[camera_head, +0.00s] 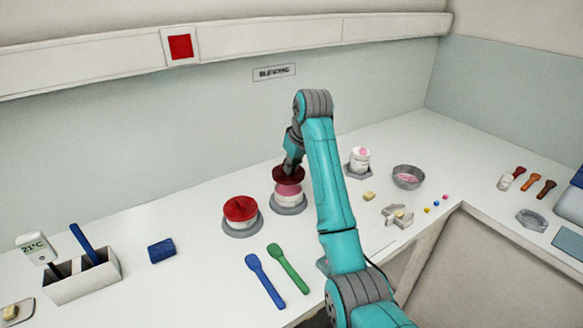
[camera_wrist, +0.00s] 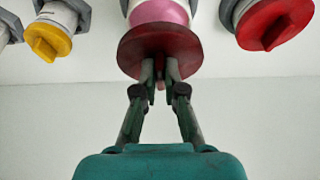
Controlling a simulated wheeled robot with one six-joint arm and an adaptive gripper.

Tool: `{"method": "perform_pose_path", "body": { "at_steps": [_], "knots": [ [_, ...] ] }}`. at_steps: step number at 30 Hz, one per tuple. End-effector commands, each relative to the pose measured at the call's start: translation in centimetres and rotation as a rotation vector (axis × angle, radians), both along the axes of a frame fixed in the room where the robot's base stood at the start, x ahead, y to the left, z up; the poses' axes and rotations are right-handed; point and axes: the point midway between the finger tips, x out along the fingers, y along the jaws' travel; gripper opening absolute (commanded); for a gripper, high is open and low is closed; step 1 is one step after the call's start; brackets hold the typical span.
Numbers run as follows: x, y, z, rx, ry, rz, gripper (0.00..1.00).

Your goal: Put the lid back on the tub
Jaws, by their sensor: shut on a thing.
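My gripper (camera_head: 291,166) is shut on a dark red lid (camera_head: 289,175), and the wrist view shows both fingers (camera_wrist: 160,76) closed on the knob of the lid (camera_wrist: 140,50). The lid is over an uncovered white tub (camera_head: 289,198) with pink contents, standing on a grey round base. In the wrist view the tub's pink top (camera_wrist: 160,12) shows behind the lid. The lid looks a little above the tub and slightly tilted; I cannot tell whether they touch.
A tub with a bright red lid (camera_head: 240,208) stands close on the left. A yellow-lidded tub (camera_wrist: 48,40) shows in the wrist view. A white tub (camera_head: 359,160) and a grey bowl (camera_head: 408,177) stand right. Blue (camera_head: 264,279) and green (camera_head: 288,268) spatulas lie in front.

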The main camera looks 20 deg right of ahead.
Motion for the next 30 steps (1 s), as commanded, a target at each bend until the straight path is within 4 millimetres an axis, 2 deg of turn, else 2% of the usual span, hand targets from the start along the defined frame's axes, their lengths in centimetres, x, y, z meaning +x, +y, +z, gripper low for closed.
{"method": "perform_pose_path", "body": {
  "at_steps": [8,21,30],
  "knots": [
    [0.0,0.0,-0.9,0.0,0.001,0.0,0.0],
    [0.0,0.0,-4.0,0.0,0.001,0.0,0.0],
    [0.0,0.0,-4.5,0.0,0.0,0.0,0.0]
  ]
}}
